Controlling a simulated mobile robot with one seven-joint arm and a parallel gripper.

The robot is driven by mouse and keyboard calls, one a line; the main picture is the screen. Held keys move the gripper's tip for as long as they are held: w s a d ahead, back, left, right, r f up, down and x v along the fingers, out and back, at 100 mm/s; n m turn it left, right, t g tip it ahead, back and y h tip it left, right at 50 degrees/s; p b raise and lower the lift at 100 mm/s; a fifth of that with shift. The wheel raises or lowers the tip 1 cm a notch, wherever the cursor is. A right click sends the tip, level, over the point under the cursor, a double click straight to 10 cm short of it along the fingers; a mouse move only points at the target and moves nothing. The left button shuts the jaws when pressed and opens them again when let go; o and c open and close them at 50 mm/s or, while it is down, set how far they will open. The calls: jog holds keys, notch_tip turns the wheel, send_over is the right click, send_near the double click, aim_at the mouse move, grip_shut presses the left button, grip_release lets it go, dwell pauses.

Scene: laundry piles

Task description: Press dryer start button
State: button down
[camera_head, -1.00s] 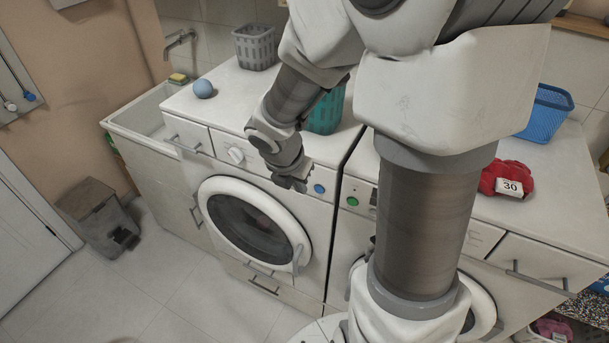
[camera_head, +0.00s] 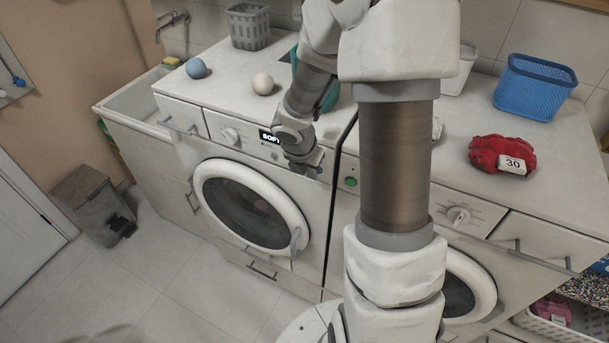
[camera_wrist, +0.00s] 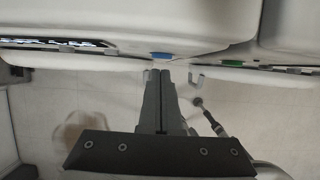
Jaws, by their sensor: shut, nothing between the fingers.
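The left front-loading machine (camera_head: 312,220) has a round door, a dial and a lit display (camera_head: 269,137) partly covered by my arm. Its blue button (camera_wrist: 161,56) shows in the wrist view, just beyond my fingertips. In the head view my gripper (camera_head: 312,170) is at the right end of this panel and hides that button. In the wrist view my gripper (camera_wrist: 158,76) is shut and empty, its tips close below the blue button; I cannot tell whether they touch. The right machine has a green button (camera_head: 351,182), also at the right in the wrist view (camera_wrist: 232,64).
On the left top are a blue ball (camera_head: 196,68), a white ball (camera_head: 263,84), a grey basket (camera_head: 248,25) and a teal basket, partly hidden. On the right top are a red bundle tagged 30 (camera_head: 489,152) and a blue basket (camera_head: 536,88).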

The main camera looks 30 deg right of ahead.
jog(key=shift+w+d, duration=0.2)
jog(key=shift+d, duration=0.05)
jog(key=shift+w+d+r+p, duration=0.1)
jog(key=shift+w+d+p, duration=0.3)
jog(key=shift+w+d, duration=0.2)
jog(key=shift+d, duration=0.1)
jog(key=shift+s, duration=0.1)
